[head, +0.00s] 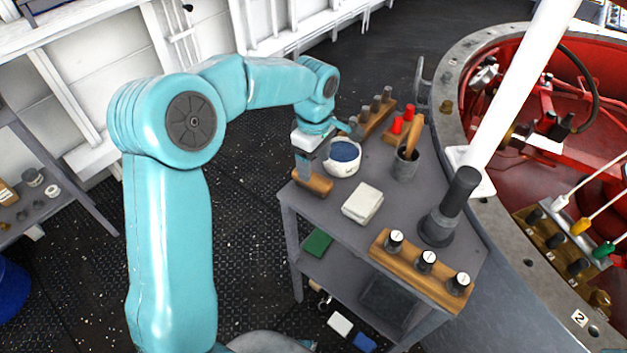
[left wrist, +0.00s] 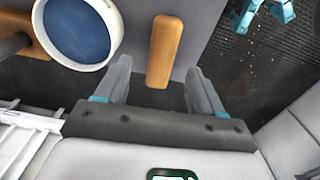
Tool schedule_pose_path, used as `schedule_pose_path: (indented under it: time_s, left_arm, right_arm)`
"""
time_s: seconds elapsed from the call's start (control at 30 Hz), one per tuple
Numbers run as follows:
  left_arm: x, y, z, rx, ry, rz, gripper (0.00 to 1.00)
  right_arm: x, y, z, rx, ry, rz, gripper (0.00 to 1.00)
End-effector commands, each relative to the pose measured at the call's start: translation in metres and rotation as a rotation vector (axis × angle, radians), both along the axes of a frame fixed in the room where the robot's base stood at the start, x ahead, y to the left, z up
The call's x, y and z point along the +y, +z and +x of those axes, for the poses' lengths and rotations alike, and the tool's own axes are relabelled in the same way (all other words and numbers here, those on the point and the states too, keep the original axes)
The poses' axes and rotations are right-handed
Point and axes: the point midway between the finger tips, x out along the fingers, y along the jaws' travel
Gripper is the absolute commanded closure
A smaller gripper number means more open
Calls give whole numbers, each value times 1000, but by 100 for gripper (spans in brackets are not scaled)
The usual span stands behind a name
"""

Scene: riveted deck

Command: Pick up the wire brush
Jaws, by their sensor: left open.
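A wooden bar (head: 313,181), which I take to be the wire brush, lies at the near left corner of the grey table. It also shows in the left wrist view (left wrist: 164,50), with its smooth wooden top up; no bristles can be seen. My left gripper (head: 304,167) points down just above it and hides part of it in the head view. In the left wrist view my left gripper (left wrist: 160,72) is open, with one finger on each side of the bar's near end and gaps between. My right gripper is not in view.
A white bowl with blue contents (head: 344,158) stands close beside the bar.

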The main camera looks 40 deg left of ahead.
Motion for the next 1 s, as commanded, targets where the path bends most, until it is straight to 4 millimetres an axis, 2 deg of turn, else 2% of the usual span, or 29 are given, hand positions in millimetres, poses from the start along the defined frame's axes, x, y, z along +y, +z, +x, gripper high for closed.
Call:
schedule_pose_path:
  time_s: [0.17, 0.43, 0.73, 0.9, 0.93, 1.0]
  left_arm:
    - [1, -14, 0, 2, 1, 0, 32]
    - [2, -54, -1, 3, 0, 0, 32]
    - [2, -60, 1, -1, 0, 0, 32]
    - [2, -60, 0, -1, 0, 0, 87]
    - [2, -60, 0, -1, 0, 0, 90]
    - [2, -59, 1, -1, 0, 0, 90]
  right_arm:
    - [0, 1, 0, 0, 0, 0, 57]
    - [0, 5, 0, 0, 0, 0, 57]
    - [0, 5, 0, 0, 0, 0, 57]
    - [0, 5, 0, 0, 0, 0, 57]
    - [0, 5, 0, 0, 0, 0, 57]
    - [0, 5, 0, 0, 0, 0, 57]
